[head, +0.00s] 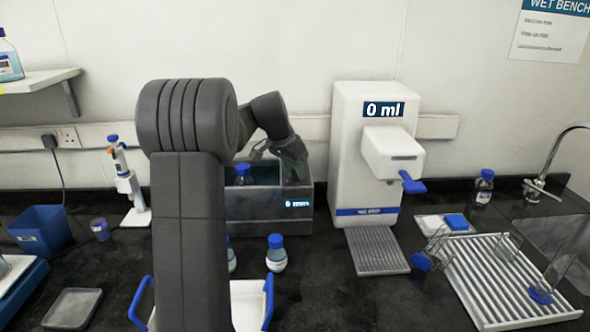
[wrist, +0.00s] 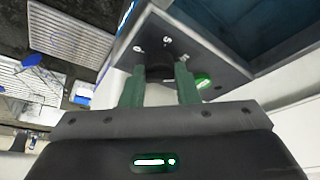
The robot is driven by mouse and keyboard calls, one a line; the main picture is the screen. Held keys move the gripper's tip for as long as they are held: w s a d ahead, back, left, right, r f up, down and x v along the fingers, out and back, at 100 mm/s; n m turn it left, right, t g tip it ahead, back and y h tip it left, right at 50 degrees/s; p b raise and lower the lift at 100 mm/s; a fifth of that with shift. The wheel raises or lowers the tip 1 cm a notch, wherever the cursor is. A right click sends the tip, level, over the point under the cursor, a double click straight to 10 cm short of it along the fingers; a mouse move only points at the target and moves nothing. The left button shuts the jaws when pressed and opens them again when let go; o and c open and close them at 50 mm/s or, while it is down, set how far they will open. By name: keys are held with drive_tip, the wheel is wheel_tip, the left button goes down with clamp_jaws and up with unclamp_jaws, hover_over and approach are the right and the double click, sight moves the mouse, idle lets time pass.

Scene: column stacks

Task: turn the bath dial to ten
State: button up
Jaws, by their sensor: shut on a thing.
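The bath (head: 255,205) is a grey box against the back wall, with a small display on its front that seems to read 0 min. In the wrist view, the bath's panel (wrist: 215,62) fills the top, with a dark dial (wrist: 160,73) and small white marks around it, too blurred to read surely. My gripper (wrist: 160,82) has its two green fingers on either side of the dial and is shut on it. In the head view, my gripper (head: 291,163) is at the bath's right end, with its fingertips and the dial hidden.
A blue-capped bottle (head: 242,175) stands in the bath. A white dispenser (head: 372,160) reading 0 ml stands close on the right. Bottles (head: 276,254) and a white tray with blue handles (head: 252,300) are in front. A green light (wrist: 203,80) shows beside the dial.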

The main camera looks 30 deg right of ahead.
drive_tip(key=shift+r, duration=0.1)
idle(0.3)
drive_tip(key=o, duration=1)
drive_tip(key=shift+c, duration=0.2)
drive_tip(key=b+v, duration=0.1)
drive_tip(key=v, duration=1.2)
drive_tip(key=shift+a+r, duration=0.15)
drive_tip(key=shift+r, duration=0.15)
drive_tip(key=p+x, duration=0.1)
drive_tip(key=x, duration=1.3)
drive_tip(key=shift+r, duration=0.15)
